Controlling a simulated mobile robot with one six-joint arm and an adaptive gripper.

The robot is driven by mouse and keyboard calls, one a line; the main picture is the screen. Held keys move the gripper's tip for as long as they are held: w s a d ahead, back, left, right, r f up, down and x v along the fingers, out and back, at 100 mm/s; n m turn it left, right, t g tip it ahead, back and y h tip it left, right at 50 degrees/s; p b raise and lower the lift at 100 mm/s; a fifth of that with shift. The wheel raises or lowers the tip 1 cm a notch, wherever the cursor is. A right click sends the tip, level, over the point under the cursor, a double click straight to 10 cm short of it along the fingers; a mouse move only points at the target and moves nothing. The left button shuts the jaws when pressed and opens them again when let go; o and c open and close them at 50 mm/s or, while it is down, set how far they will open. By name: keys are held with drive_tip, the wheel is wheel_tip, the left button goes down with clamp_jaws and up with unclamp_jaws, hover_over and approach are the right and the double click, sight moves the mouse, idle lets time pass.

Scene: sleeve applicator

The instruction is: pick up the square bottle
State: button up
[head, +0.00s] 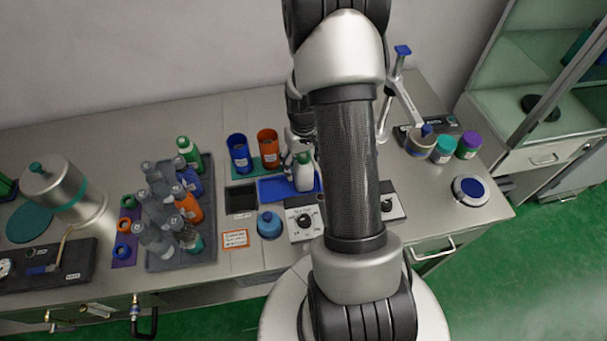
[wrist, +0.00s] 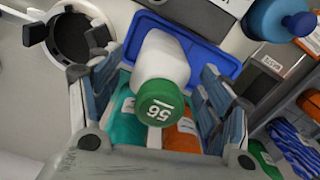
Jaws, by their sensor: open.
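A white bottle with a green cap, likely the square bottle (head: 304,178), stands on a blue tray (head: 270,190) in the middle of the bench. In the wrist view the bottle (wrist: 165,60) shows from above with its cap, marked "56", toward me. My gripper (wrist: 155,72) is open, with one finger on each side of the bottle. A gap shows on both sides, and I cannot tell whether any finger touches it. In the head view my gripper (head: 297,150) is partly hidden behind my arm, close to the bottle.
A blue cup (head: 239,153) and an orange cup (head: 268,148) stand just behind the tray. A grey rack (head: 160,255) of several bottles is at left. A blue squat bottle (head: 269,225) and a dial device (head: 304,235) are in front.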

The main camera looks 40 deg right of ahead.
wheel_tip(320, 180, down, 3)
drive_tip(key=shift+b, duration=0.3)
drive_tip(key=shift+r, duration=0.1)
drive_tip(key=c, duration=1.3)
drive_tip(key=shift+c, duration=0.2)
